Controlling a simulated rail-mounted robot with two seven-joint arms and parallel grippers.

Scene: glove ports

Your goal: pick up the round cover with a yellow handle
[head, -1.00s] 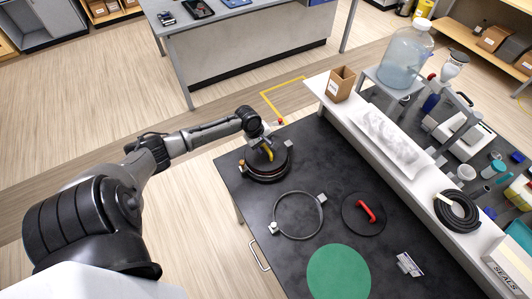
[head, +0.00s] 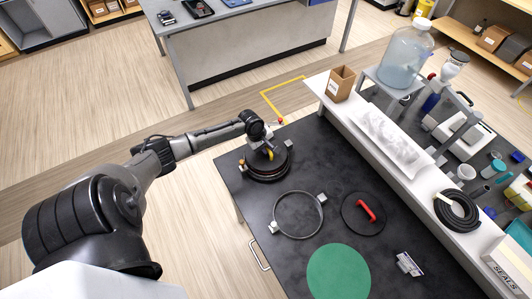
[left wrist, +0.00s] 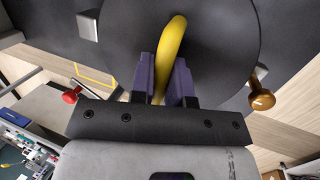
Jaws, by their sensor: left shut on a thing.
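The round dark cover with a yellow handle (head: 284,156) is at the far left corner of the black table, at or just over a round base with a brownish rim. I cannot tell whether any gap lies under it. My left gripper (head: 269,152) comes down on it from above. In the left wrist view, its purple finger pads (left wrist: 163,82) are shut on the curved yellow handle (left wrist: 172,45), with the dark disc (left wrist: 225,35) behind. My right gripper is not in view.
On the black table (head: 325,160) are an empty clamp ring (head: 275,218), a dark disc with a red handle (head: 350,222), a green disc (head: 338,272) and a small metal piece (head: 408,264). A white shelf (head: 400,172) with a cardboard box (head: 341,82) runs along the right.

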